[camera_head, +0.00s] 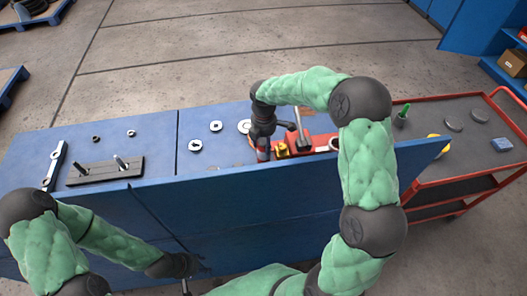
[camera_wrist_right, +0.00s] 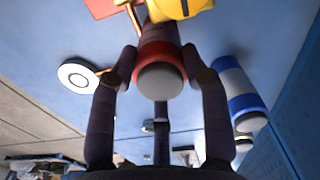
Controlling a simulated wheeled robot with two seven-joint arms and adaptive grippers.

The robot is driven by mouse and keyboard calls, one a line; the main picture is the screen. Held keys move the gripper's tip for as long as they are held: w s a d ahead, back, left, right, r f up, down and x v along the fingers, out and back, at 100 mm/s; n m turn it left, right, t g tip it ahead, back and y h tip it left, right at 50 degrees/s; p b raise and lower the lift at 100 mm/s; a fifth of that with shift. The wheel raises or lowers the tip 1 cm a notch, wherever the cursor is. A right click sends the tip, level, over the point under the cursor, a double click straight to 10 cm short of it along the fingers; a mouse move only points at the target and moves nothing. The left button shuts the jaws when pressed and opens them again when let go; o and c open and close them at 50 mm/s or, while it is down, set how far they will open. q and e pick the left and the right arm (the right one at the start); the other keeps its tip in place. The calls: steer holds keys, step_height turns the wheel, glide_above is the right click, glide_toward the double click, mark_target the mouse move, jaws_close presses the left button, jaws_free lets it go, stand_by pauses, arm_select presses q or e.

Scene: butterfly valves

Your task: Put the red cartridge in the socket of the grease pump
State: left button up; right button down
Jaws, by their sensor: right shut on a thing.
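The red cartridge (camera_wrist_right: 155,55), with a pale grey end, is between the fingers of my right gripper (camera_wrist_right: 158,85) in the right wrist view. The gripper is shut on it. In the head view my right gripper (camera_head: 263,148) is over the bench at the left side of the grease pump (camera_head: 322,141). The pump has a red base, a yellow part (camera_head: 282,149) and an upright lever. The yellow part also shows at the top of the wrist view (camera_wrist_right: 186,8), close to the cartridge. The socket cannot be made out. My left gripper (camera_head: 186,288) is low in front of the bench, mostly hidden.
A blue-and-white cylinder (camera_wrist_right: 236,90) and a white ring (camera_wrist_right: 77,76) are near the right gripper. Several rings, a dark plate with bolts (camera_head: 105,171) and a wrench-like bar (camera_head: 54,166) are on the bench. A red cart (camera_head: 455,165) stands at right.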

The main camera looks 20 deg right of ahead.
steer(key=shift+r, duration=0.6)
step_height(320, 180, up, 2)
steer(key=shift+r+p, duration=0.15)
steer(key=shift+p, duration=0.3)
steer(key=s+a+r+p, duration=0.1)
steer(key=s+r, duration=0.4)
steer(key=s, duration=0.2)
steer(key=s+a+r, duration=0.2)
steer(key=s+r, duration=0.3)
steer(key=s, duration=0.2)
steer(key=w+d+r+m+p, duration=0.2)
steer(key=w+d+m+p, duration=0.15)
steer(key=d, duration=0.45)
steer(key=w+d+r+m+p, duration=0.15)
steer(key=d+m+p, duration=0.25)
steer(key=d, duration=0.5)
steer(key=d+f+m, duration=0.5)
steer(key=d+m, duration=0.1)
steer(key=d, duration=0.8)
step_height(320, 180, down, 10)
steer(key=shift+w+f+b, duration=0.25)
steer(key=shift+w+b, duration=0.15)
steer(key=shift+b, duration=0.05)
